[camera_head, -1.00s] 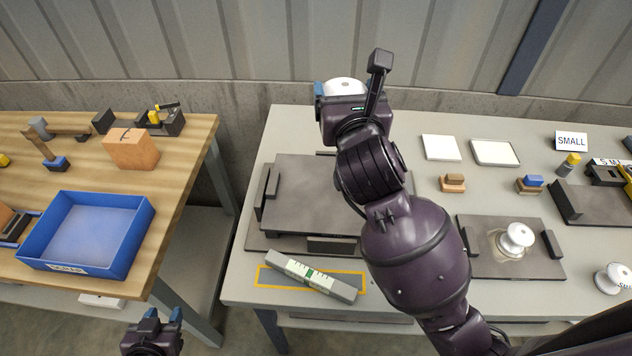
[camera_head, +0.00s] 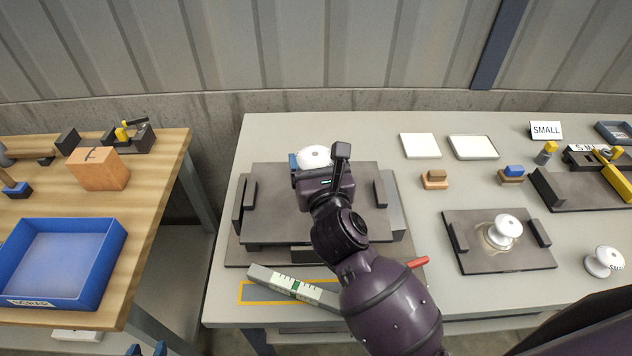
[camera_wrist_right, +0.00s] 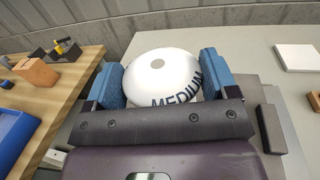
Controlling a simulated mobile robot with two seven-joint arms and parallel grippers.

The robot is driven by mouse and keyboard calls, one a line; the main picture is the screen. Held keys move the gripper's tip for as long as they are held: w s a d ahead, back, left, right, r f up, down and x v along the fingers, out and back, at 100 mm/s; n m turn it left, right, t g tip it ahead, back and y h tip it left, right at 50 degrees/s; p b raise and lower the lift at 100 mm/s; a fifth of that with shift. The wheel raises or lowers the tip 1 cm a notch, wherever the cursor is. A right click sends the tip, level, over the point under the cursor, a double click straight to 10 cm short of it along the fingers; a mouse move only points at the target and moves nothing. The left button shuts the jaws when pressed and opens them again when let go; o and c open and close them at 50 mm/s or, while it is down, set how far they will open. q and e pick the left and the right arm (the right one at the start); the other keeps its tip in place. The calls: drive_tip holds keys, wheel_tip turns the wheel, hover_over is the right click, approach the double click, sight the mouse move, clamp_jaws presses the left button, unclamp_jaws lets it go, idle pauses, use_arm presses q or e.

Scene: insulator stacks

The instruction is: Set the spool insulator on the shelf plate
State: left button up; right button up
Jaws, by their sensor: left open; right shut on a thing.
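My right gripper (camera_head: 314,164) is shut on a white spool insulator (camera_head: 315,155), over the back part of the dark shelf plate (camera_head: 272,205). In the right wrist view the insulator (camera_wrist_right: 163,72) sits between the two blue fingers and reads "MEDIUM". The plate has upright blocks at its left and right ends. I cannot tell whether the insulator touches the plate; its underside is hidden by the gripper. My left gripper (camera_head: 147,350) shows only its blue fingertips at the bottom edge, apart and empty.
A blue bin (camera_head: 95,290) is at left.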

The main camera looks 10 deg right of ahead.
use_arm(q)
drive_tip(key=shift+s+f+b, duration=0.25)
drive_tip(key=shift+f+b, duration=0.5)
drive_tip(key=shift+f, duration=0.35)
use_arm(e)
drive_tip(key=shift+f, duration=2.55)
drive_tip(key=shift+f, duration=0.1)
drive_tip(key=o, duration=1.1)
drive_tip(key=shift+f, duration=0.1)
drive_tip(key=shift+r, duration=0.2)
drive_tip(key=shift+s, duration=0.25)
use_arm(q)
drive_tip(key=shift+s+f+b, duration=0.15)
drive_tip(key=shift+f+b, duration=0.35)
drive_tip(key=shift+f, duration=0.2)
use_arm(e)
drive_tip(key=s, duration=1.1)
drive_tip(key=shift+s, duration=0.25)
use_arm(q)
drive_tip(key=shift+r, duration=0.1)
